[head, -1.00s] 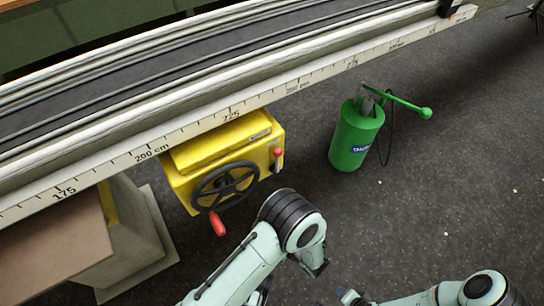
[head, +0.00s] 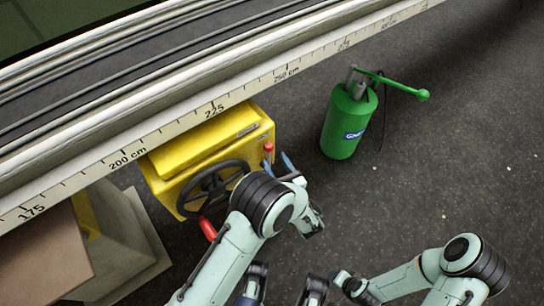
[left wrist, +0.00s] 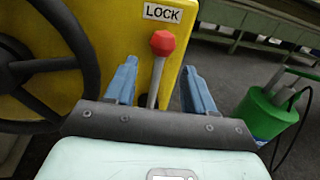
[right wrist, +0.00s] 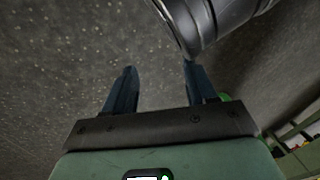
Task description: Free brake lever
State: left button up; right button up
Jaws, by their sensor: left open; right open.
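The brake lever (left wrist: 158,72) has a red knob on a grey shaft and stands on the yellow box (left wrist: 118,40), below a label reading LOCK (left wrist: 163,13). Its red knob also shows in the head view (head: 268,147). My left gripper (left wrist: 158,85) is open, with one blue finger on each side of the lever; I cannot tell whether either finger touches it. In the head view the left gripper (head: 286,166) is at the right side of the yellow box. My right gripper (right wrist: 157,85) is open and empty above the dark floor.
A black handwheel (head: 213,188) with a red handle (head: 207,228) is on the yellow box, left of the lever. A green pump (head: 346,125) with a long handle stands to the right. A rail with a centimetre scale (head: 128,158) runs above the box.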

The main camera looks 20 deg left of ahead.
aim_at(269, 157)
pick_arm(q)
jog(key=shift+x, duration=1.6)
pick_arm(e)
jog(key=shift+s+f+g, duration=0.3)
jog(key=shift+s+f, duration=0.2)
jog(key=shift+s, duration=0.1)
pick_arm(q)
jog(key=shift+c, duration=0.3)
grip_shut()
